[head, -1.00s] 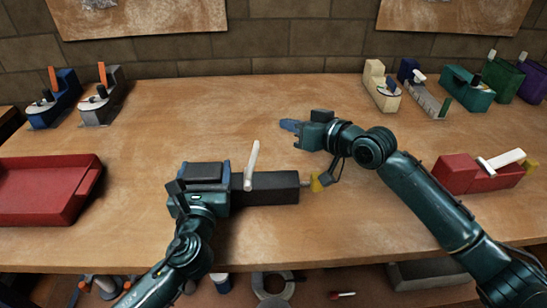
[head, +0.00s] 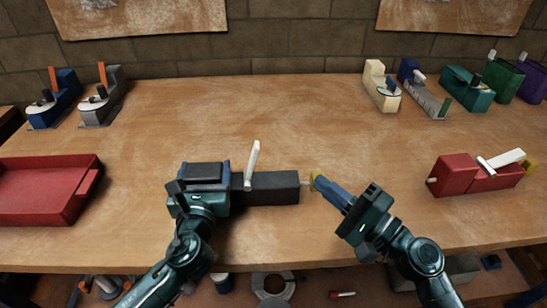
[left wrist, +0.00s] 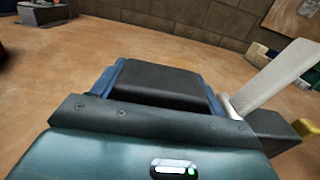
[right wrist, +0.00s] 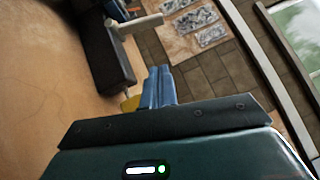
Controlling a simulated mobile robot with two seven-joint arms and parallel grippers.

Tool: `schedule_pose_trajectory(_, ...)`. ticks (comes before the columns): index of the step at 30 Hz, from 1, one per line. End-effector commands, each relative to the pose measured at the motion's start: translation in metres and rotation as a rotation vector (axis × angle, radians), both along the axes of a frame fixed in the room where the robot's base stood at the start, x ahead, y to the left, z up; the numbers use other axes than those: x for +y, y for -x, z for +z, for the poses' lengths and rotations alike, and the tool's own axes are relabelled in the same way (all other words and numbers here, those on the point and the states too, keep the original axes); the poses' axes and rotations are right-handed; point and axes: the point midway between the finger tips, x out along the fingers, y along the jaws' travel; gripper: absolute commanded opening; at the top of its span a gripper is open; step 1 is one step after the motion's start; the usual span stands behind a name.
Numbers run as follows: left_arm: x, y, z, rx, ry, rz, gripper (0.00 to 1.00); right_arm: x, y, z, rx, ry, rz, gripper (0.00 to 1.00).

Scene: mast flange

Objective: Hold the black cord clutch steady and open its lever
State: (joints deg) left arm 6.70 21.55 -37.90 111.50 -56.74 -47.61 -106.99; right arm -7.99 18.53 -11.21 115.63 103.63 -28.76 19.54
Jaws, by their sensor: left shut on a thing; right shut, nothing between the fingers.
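The black cord clutch (head: 272,187) lies on the bench in the middle of the head view. Its white lever (head: 252,163) stands up, tilted slightly right at the top. It also shows in the left wrist view (left wrist: 275,78) and the right wrist view (right wrist: 140,23). My left gripper (head: 206,172) is shut on the clutch's left block, with blue fingers on both sides (left wrist: 165,85). My right gripper (head: 318,183) is shut and empty, its blue fingertips by the yellow piece (right wrist: 130,103) at the clutch's right end. Whether they touch is unclear.
A red tray (head: 88,190) lies at the left. A red clutch (head: 455,174) with a white lever lies at the right. Blue (head: 62,98) and grey (head: 102,95) ones stand back left, several others back right. The bench behind the black clutch is clear.

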Motion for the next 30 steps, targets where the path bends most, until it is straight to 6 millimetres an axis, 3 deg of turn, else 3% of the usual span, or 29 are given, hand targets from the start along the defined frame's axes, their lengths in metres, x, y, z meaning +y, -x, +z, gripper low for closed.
schedule_pose_trajectory(12,0.000,0.000,0.000,0.000,-0.001,0.001,0.38,0.065,-0.059,0.017,-0.006,0.003,0.002,0.00)
schedule_pose_trajectory(21,0.000,0.000,0.000,0.000,-0.001,0.001,0.38,0.096,-0.054,0.024,-0.002,0.002,0.000,0.00)
schedule_pose_trajectory(30,0.000,0.000,0.000,0.000,-0.001,0.000,0.38,0.100,-0.054,0.024,-0.003,0.003,0.000,0.00)
